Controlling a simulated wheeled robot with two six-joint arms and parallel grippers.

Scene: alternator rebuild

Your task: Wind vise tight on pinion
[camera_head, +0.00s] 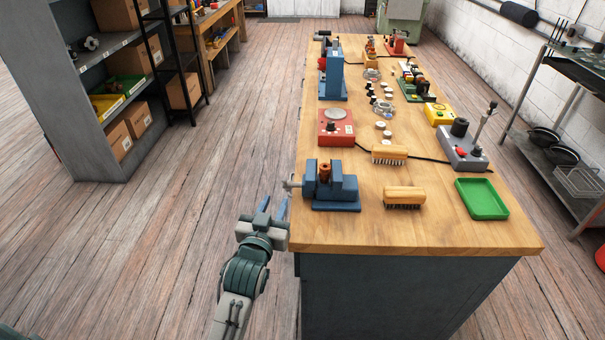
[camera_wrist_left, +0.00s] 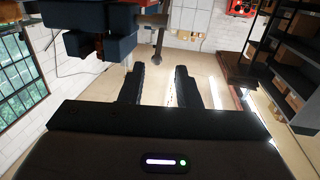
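The blue vise (camera_head: 345,190) stands at the near left edge of the workbench. The copper-brown pinion (camera_head: 324,171) sits upright between its jaws; I cannot tell how tightly. The vise's grey screw handle (camera_head: 290,184) sticks out left past the bench edge. My left gripper (camera_head: 274,204) is just left of the bench edge, below and beside the handle, with its fingers apart. In the left wrist view the open, empty fingers (camera_wrist_left: 159,74) point toward the handle (camera_wrist_left: 158,42), which lies beyond the tips. The vise (camera_wrist_left: 84,14) shows there at upper left. My right gripper is out of view.
Two wooden brushes (camera_head: 403,196) (camera_head: 389,154) and a green tray (camera_head: 482,199) lie right of the vise. A red device with a round plate (camera_head: 337,127) and a blue press (camera_head: 332,78) stand behind it. The floor (camera_head: 150,235) left of the bench is clear.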

